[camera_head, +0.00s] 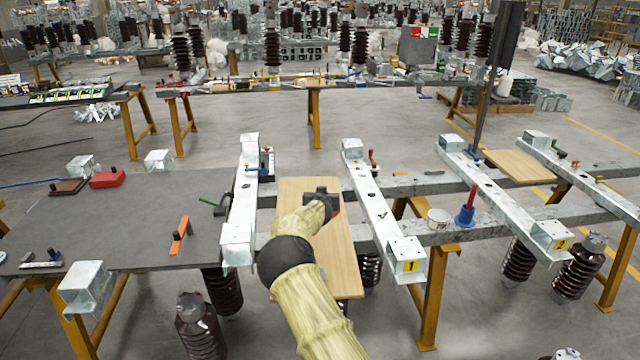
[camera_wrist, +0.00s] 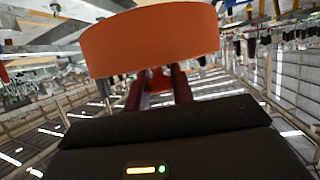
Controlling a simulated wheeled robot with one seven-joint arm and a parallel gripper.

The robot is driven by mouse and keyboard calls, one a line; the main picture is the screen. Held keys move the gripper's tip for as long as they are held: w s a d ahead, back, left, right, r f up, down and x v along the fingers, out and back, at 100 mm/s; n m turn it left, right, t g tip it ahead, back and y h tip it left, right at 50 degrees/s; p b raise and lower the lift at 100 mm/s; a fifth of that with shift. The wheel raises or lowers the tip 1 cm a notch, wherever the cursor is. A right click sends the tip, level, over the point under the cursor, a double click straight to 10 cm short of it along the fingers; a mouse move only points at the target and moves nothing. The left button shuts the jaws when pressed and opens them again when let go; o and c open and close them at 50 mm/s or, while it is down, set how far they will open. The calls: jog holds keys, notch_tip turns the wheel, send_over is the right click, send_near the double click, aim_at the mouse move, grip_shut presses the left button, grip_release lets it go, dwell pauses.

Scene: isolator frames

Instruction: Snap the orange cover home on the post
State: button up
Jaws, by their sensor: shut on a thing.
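The orange cover (camera_wrist: 150,42) is a rounded orange piece across the top of the wrist view. My gripper (camera_wrist: 158,84) is shut on it, with its two dark fingers reaching to its underside. In the head view my gripper (camera_head: 322,199) is over the light wooden board, and only a small bit of orange (camera_head: 336,211) shows beside it. The fingertips are hidden there. I cannot tell which upright part is the post. Candidates are a small upright fitting (camera_head: 265,162) on the left steel beam and a red rod in a blue base (camera_head: 467,207) on the right.
The wooden board (camera_head: 340,255) lies between two pale steel beams (camera_head: 240,205) and (camera_head: 378,195). A dark table (camera_head: 110,225) at left holds an orange bar (camera_head: 180,236) and a red box (camera_head: 107,179). A white round tin (camera_head: 438,218) stands right of the beams.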

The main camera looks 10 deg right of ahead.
jog(key=s+f+n+y+b, duration=0.2)
jog(key=s+f, duration=0.4)
jog(key=s, duration=0.4)
jog(key=s+d+f+n+y+b, duration=0.1)
jog(key=s+f+b, duration=0.3)
jog(key=s, duration=0.7)
jog(key=s+d+f+n+y+b, duration=0.1)
jog(key=s+f+n+y+b, duration=0.1)
jog(key=s+f, duration=0.6)
jog(key=s+y+b, duration=0.1)
jog(key=s+b, duration=0.1)
jog(key=shift+s+n+y, duration=0.3)
jog(key=shift+r, duration=0.1)
jog(key=shift+w+a+g, duration=0.1)
jog(key=shift+g, duration=0.2)
